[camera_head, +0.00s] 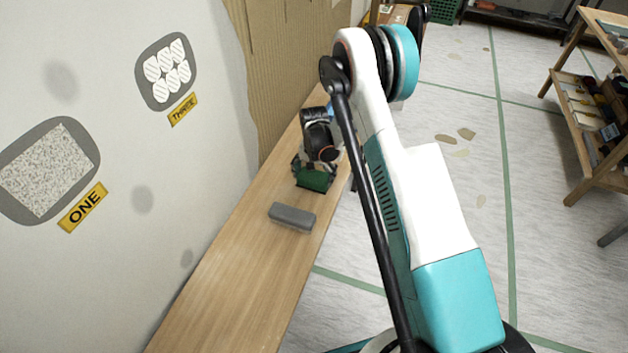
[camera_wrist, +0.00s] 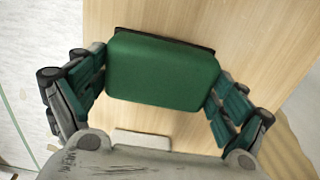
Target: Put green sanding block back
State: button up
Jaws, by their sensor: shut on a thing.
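The green sanding block (camera_head: 314,180) is at my gripper over the wooden plank-like bench top, near the far part of the bench. In the wrist view the green block (camera_wrist: 162,72) sits between the two fingers of my gripper (camera_wrist: 160,84), which touch it at its left and right ends. A dark edge shows along its far side. My gripper (camera_head: 313,172) is shut on the block. Whether the block touches the bench cannot be told.
A grey block (camera_head: 292,217) lies on the wooden bench (camera_head: 235,275), nearer than the green one. The wall at left carries labels ONE (camera_head: 83,208) and THREE (camera_head: 183,109). Brown cardboard (camera_head: 290,60) stands behind the bench. A wooden shelf (camera_head: 590,130) stands at right; floor between is open.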

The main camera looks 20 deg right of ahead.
jog(key=shift+f, duration=0.7)
jog(key=shift+c, duration=0.3)
jog(key=o, duration=0.9)
